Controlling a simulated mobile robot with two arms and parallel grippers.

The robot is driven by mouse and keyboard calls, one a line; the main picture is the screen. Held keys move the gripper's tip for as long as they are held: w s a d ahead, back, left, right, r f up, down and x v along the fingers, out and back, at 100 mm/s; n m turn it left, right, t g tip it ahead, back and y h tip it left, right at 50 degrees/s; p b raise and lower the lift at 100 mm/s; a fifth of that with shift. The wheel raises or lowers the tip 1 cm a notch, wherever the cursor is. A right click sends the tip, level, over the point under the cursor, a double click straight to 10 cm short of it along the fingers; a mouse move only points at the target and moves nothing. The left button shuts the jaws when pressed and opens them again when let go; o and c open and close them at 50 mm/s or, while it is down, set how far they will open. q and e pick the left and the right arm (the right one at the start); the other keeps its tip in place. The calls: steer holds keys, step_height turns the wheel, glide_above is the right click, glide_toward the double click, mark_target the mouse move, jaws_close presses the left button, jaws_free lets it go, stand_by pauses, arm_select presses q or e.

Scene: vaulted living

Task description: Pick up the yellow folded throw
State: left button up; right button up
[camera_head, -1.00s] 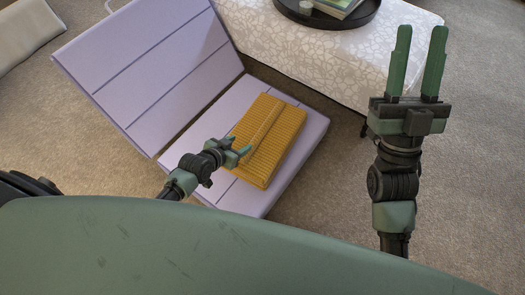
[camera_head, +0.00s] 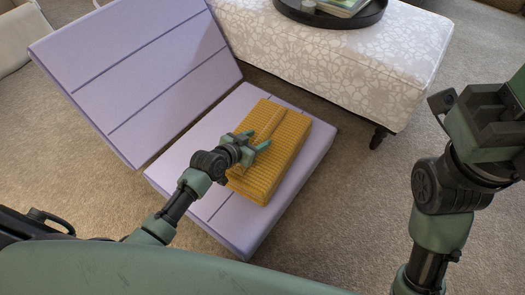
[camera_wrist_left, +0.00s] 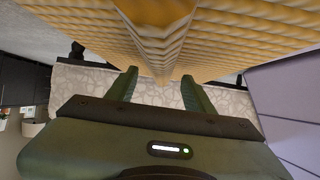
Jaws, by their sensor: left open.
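The yellow folded throw (camera_head: 281,150) lies on the seat of a lilac folding chair (camera_head: 228,215). It is ribbed, with a raised fold running along it. My left gripper (camera_head: 258,142) is open at the throw's left side, its fingers pointing over it. In the left wrist view the throw (camera_wrist_left: 235,30) fills the top, and its fold comes down toward the gap between the two open fingers (camera_wrist_left: 160,84). I cannot tell whether they touch. My right gripper (camera_head: 492,118) is at the right edge, away from the throw, its fingertips out of frame.
A white patterned ottoman (camera_head: 340,62) stands behind the seat, with a dark round tray (camera_head: 358,20) on it. The lilac backrest (camera_head: 135,75) rises at the left. Bare carpet (camera_head: 340,210) lies to the right of the seat.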

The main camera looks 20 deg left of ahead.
arm_select(q)
steer(key=shift+b+x, duration=0.3)
steer(key=shift+x, duration=0.65)
steer(key=shift+a, duration=0.1)
jaws_close()
steer(key=shift+s, duration=0.1)
stand_by(0.4)
steer(key=shift+r, duration=0.15)
